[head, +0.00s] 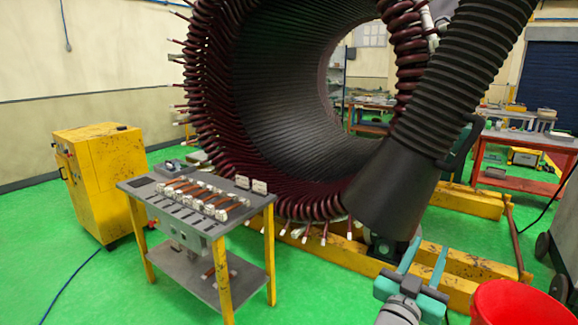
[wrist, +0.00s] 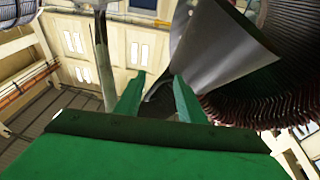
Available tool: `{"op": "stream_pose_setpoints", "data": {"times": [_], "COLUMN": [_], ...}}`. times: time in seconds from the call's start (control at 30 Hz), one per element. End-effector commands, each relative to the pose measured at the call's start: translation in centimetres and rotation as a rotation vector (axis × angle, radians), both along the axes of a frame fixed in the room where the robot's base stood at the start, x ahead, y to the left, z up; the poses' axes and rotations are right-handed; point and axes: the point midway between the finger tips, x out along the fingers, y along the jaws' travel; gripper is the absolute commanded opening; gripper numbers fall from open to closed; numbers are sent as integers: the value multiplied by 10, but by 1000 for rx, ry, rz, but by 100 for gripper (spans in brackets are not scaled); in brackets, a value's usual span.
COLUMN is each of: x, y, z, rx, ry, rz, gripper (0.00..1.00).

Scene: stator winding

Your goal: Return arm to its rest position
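My gripper (head: 428,247) is low at the right of the head view, in front of the foot of the big stator (head: 222,120). Its two teal fingers stand apart and point away from me. In the wrist view, my gripper (wrist: 158,78) shows the same open fingers, with nothing clearly held between them. A dark curved shape shows behind the gap; I cannot tell what it is. The stator's ribbed, dark-red windings also fill the upper right of the wrist view (wrist: 285,95).
A wide black ribbed hose with a cone end (head: 392,195) hangs close above my gripper. A red bucket (head: 515,303) stands at right. Yellow beams (head: 455,265) lie under the stator. A grey table (head: 160,203) with coil parts and a yellow cabinet (head: 105,185) stand left.

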Motion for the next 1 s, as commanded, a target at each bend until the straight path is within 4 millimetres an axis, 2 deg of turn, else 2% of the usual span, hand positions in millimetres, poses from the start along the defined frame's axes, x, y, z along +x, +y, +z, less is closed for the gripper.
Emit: {"op": "stream_pose_setpoints", "data": {"times": [0.03,0.1,0.27,0.47,0.7,1.0], "x": [-2,-5,-16,-40,-85,-159], "y": [8,21,53,93,139,193], "z": [-22,-46,-100,-165,-234,-302], "rx": [-14,-33,-69,-100,-110,-86], "ry": [26,51,104,168,236,308], "rz": [18,46,117,209,319,448], "gripper": [36,36,36,36,36,36]}}
